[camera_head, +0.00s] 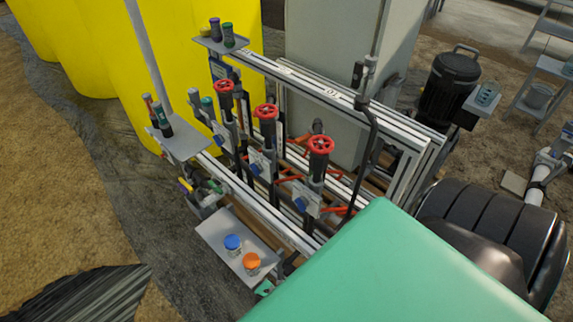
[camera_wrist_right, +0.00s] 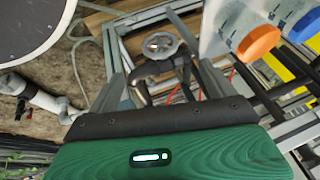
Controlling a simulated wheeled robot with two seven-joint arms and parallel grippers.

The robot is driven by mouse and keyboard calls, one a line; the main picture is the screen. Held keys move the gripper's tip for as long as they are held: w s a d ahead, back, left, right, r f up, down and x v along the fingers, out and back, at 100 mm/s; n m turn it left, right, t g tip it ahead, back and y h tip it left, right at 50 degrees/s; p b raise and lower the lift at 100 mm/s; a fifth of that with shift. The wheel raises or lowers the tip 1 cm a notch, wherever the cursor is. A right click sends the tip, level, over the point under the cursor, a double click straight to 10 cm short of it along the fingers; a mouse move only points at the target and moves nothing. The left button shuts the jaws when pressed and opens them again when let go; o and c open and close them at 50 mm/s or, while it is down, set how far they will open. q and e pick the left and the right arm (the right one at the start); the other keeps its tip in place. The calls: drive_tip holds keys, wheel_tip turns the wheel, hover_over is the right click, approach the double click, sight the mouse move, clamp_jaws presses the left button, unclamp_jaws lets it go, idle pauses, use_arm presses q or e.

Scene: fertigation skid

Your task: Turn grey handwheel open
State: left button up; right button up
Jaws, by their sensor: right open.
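The grey handwheel (camera_wrist_right: 160,45) shows in the right wrist view, upper middle, on a dark valve stem. My right gripper (camera_wrist_right: 146,38) is open, with one finger on each side of the handwheel in the picture. A gap shows between the wheel and the fingers; I cannot tell how far the wheel lies in depth. I cannot make out the grey handwheel in the head view. Three red handwheels stand there in a row on the skid: the far one (camera_head: 225,87), the middle one (camera_head: 266,112) and the near one (camera_head: 320,145). My left gripper is not in view.
The orange-capped jar is close right of the handwheel in the wrist view (camera_wrist_right: 258,42). Metal rails (camera_head: 300,80) frame the valves. A black motor (camera_head: 450,85) stands behind.

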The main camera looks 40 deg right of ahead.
drive_tip(key=b+x, duration=0.2)
drive_tip(key=x, duration=1)
drive_tip(key=shift+w+d+f, duration=0.1)
drive_tip(key=shift+d+f, duration=0.05)
drive_tip(key=shift+f, duration=0.15)
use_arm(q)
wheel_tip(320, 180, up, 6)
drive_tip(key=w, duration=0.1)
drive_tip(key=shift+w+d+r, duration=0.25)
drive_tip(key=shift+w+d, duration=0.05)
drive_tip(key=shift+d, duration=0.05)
use_arm(e)
drive_tip(key=shift+w+d+f, duration=0.1)
drive_tip(key=shift+d+f, duration=0.05)
drive_tip(key=shift+f, duration=0.15)
drive_tip(key=shift+c, duration=0.3)
drive_tip(key=c, duration=0.9)
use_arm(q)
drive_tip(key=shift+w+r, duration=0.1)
use_arm(e)
drive_tip(key=shift+r, duration=0.1)
drive_tip(key=shift+c, duration=0.2)
